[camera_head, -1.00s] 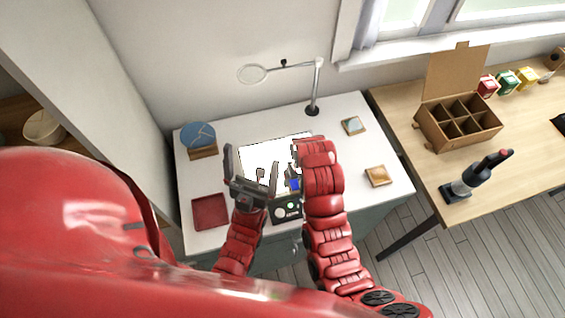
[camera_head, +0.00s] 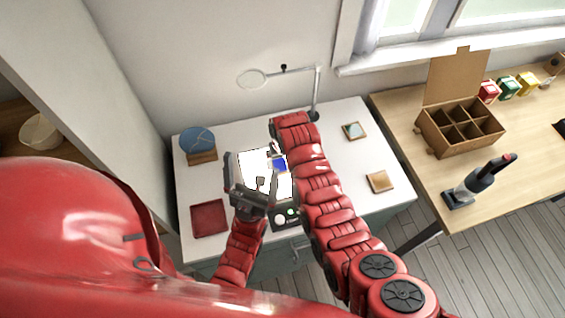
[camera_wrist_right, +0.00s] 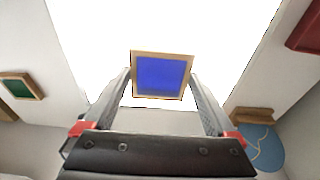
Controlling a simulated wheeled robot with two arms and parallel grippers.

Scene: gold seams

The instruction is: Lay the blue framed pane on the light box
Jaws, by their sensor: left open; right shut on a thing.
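The blue framed pane (camera_head: 279,163) has a thin light wooden frame. My right gripper (camera_wrist_right: 160,77) is shut on it, with a finger at each side in the right wrist view. The pane is over the glowing white light box (camera_head: 249,158), which fills much of the wrist view (camera_wrist_right: 90,45). I cannot tell whether the pane touches the surface. In the head view my right arm hides most of the right gripper and the light box's right side. My left gripper (camera_head: 250,182) is open and empty, over the light box's front left part.
A red tray (camera_head: 209,218) lies front left, and a blue disc (camera_head: 198,139) on a wooden stand is back left. A magnifier lamp (camera_head: 317,92) stands behind.

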